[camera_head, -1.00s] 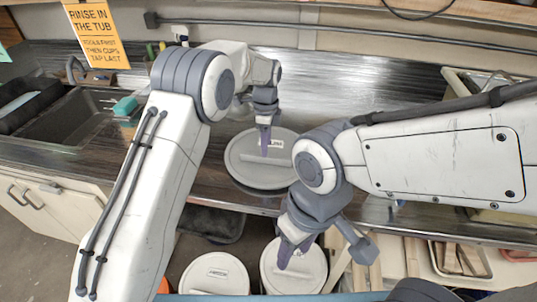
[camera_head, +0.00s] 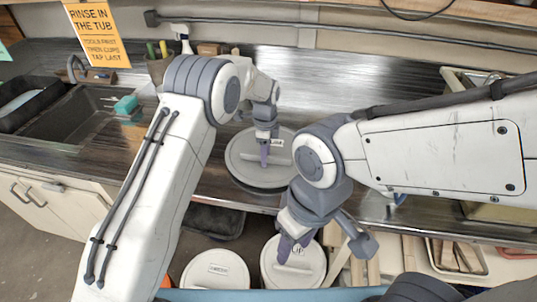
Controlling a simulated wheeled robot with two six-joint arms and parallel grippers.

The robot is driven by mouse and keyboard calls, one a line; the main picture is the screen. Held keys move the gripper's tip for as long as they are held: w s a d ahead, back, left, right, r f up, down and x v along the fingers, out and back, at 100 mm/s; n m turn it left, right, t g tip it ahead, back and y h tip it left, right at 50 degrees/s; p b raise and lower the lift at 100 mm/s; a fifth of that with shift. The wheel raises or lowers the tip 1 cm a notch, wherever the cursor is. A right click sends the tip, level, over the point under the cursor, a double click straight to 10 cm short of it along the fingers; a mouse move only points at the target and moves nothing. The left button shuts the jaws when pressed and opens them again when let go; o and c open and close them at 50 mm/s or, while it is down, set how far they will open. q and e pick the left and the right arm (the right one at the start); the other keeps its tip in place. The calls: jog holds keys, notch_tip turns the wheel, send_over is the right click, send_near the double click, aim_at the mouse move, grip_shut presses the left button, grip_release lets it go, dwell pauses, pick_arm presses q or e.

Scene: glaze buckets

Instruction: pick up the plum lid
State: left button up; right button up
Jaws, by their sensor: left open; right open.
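A round grey lid (camera_head: 240,160), apparently the plum lid, is at the front of the dark counter. It has a raised bar across it and a small white label whose visible letters look like the end of "PLUM". My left gripper (camera_head: 264,160) is open, pointing down over the lid's bar. I cannot tell whether its fingers touch or straddle the bar. My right gripper (camera_head: 286,252) is open, lower in the picture, over another grey lid (camera_head: 309,274) in front of the counter. That lid's label is partly hidden by the gripper.
A third grey lid (camera_head: 216,273) lies left of my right gripper; its label is too small to read. A sink (camera_head: 80,117) is at the left, with a teal sponge (camera_head: 126,104) beside it. A tray of wooden pieces (camera_head: 456,257) is at the lower right. The back counter is mostly clear.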

pick_arm(q)
jog(key=shift+f, duration=0.1)
grip_shut()
dwell(1.5)
